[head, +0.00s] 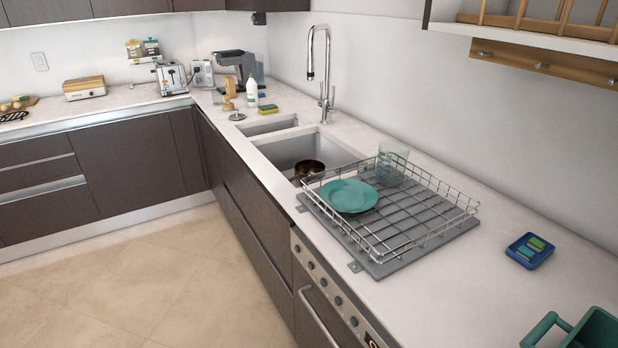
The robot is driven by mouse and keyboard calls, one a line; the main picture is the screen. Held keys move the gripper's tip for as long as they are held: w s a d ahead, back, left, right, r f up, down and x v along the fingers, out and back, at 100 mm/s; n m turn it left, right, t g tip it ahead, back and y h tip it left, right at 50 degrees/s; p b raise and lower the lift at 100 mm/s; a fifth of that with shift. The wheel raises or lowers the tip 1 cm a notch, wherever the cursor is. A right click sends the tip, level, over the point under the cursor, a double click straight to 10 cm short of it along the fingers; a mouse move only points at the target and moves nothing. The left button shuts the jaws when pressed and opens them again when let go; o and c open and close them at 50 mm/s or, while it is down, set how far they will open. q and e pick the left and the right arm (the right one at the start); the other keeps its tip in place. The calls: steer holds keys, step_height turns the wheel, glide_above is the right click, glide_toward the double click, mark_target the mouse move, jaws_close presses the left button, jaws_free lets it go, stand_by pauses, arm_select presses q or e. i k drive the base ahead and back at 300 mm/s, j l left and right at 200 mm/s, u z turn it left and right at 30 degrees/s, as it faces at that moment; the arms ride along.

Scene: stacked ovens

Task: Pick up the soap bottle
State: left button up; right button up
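A white soap bottle (252,92) stands upright on the counter in the head view, beyond the sink and near the back wall. It has a narrow top and looks small at this distance. A yellow and green sponge (268,109) lies just in front of it, and a wooden brush-like item (228,93) stands to its left. Neither of my grippers shows in the head view.
The sink (300,150) holds a dark pot (309,169); a tall faucet (326,75) rises behind it. A wire dish rack (425,225) with a teal plate (349,196) stands nearer. The tiled floor (160,280) is clear.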

mark_target(251, 85)
steer(key=i+j+z, duration=0.1)
steer(key=z, duration=0.25)
steer(key=i+j+z, duration=0.1)
steer(key=z, duration=0.25)
steer(key=j+z, duration=0.2)
steer(key=z, duration=0.15)
steer(key=i+j+z, duration=0.25)
steer(key=j, duration=0.6)
steer(key=i+j+z, duration=0.1)
steer(key=j+z, duration=0.15)
steer(key=j, duration=0.65)
steer(key=j+z, duration=0.25)
steer(key=j, duration=0.65)
steer(key=i, duration=0.05)
